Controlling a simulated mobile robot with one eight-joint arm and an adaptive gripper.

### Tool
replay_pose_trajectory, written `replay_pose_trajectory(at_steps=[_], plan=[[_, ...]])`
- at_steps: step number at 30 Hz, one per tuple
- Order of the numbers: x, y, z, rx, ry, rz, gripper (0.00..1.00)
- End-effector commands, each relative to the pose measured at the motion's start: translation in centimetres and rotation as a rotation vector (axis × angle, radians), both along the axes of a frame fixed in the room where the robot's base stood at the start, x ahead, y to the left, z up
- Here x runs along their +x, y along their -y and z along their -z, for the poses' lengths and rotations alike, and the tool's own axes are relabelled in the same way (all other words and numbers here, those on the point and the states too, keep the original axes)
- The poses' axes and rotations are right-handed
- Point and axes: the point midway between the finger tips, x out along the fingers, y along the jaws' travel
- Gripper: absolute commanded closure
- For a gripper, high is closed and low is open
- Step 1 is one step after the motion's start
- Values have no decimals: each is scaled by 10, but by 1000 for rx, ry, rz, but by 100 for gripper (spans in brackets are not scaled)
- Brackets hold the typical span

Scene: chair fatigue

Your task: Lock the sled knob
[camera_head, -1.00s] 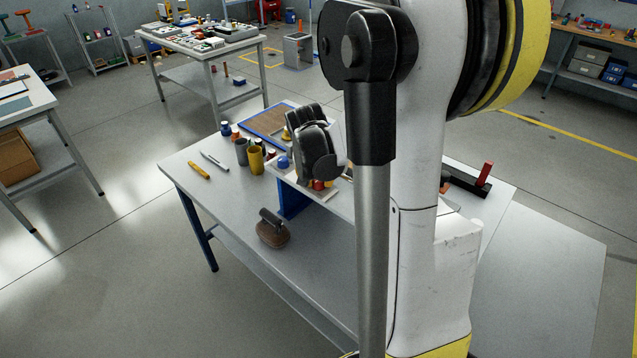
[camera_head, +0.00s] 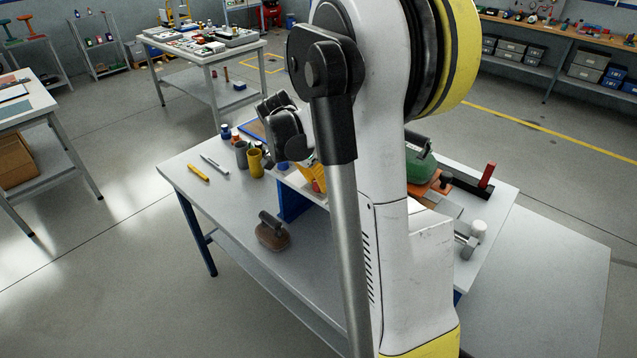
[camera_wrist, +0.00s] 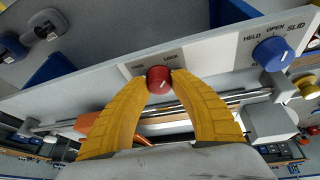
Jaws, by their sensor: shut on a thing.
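The red knob (camera_wrist: 159,79) sits on a pale panel (camera_wrist: 112,78) in the wrist view, below the words FREE at its left and LOCK at its upper right. It bears a short white mark, slanted in the picture; which word it points to is hard to tell. My gripper (camera_wrist: 159,84) has its two yellow fingers shut on the knob from both sides. In the head view my gripper (camera_head: 314,177) shows as a bit of yellow at the bench fixture, partly behind my arm. The red knob cannot be made out there.
A blue knob (camera_wrist: 273,52) marked HELD, OPEN and SLID is on the same panel at right. Metal rods (camera_wrist: 200,106) run below the panel. A green object (camera_head: 420,163) lies right of my arm.

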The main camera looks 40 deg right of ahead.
Motion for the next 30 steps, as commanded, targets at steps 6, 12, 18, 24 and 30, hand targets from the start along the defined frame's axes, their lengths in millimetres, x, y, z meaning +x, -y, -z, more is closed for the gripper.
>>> replay_pose_trajectory(at_steps=[6,12,18,24,30], plan=[[-1,0,1,1,-1,55,100],[-1,0,1,1,-2,69,100],[-1,0,1,2,-2,69,100],[-1,0,1,1,-1,69,49],[-1,0,0,1,-1,68,49]])
